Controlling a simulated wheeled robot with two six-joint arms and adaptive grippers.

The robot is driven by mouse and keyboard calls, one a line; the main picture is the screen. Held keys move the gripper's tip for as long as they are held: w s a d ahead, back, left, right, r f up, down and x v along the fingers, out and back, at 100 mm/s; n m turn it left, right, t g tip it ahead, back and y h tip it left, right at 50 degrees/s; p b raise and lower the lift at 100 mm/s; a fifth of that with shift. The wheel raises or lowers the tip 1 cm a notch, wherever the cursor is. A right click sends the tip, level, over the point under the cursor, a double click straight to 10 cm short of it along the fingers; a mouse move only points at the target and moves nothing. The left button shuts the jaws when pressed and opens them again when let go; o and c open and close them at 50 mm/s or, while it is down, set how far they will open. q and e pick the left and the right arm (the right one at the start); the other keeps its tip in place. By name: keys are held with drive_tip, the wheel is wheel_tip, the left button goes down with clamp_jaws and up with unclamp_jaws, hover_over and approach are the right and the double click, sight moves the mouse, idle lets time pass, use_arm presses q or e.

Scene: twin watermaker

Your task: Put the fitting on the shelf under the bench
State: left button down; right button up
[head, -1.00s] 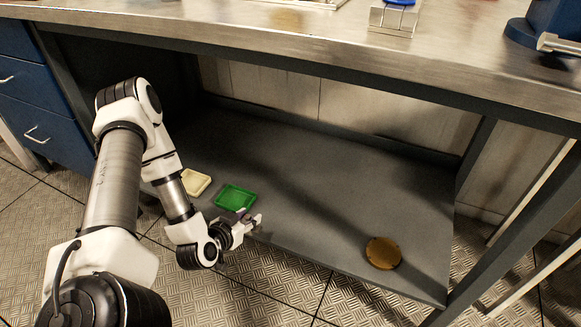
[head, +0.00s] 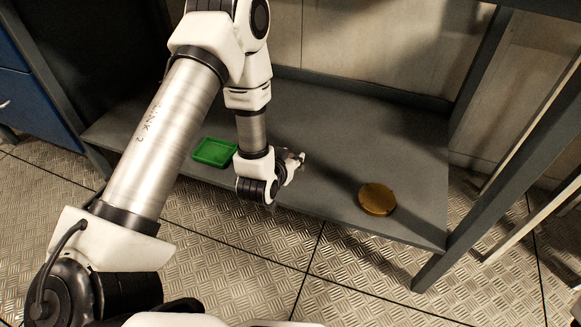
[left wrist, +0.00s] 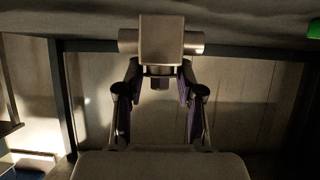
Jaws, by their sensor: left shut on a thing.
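My left gripper (head: 293,163) is over the front part of the grey shelf (head: 335,130) under the bench, between a green tray and a brass-coloured disc. In the left wrist view its two fingers (left wrist: 160,92) are shut on the fitting (left wrist: 162,40), a pale metal piece with a square block and a round bar across it. In the head view the fitting is small and mostly hidden by the gripper. I cannot tell whether it touches the shelf. My right gripper is not in view.
The green tray (head: 215,152) lies on the shelf left of my gripper. The brass disc (head: 377,199) lies near the right front. Shelf space between gripper and disc, and behind them, is clear. A dark bench leg (head: 470,180) stands at the right.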

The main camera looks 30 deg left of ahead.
use_arm(q)
wheel_tip(320, 180, down, 3)
drive_tip(key=shift+r+b, duration=0.15)
drive_tip(key=shift+b, duration=0.2)
drive_tip(key=shift+r, duration=0.25)
drive_tip(key=shift+f, duration=0.2)
drive_tip(key=c, duration=0.7)
unclamp_jaws()
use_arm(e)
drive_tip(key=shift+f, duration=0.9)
use_arm(q)
drive_tip(key=shift+r, duration=0.15)
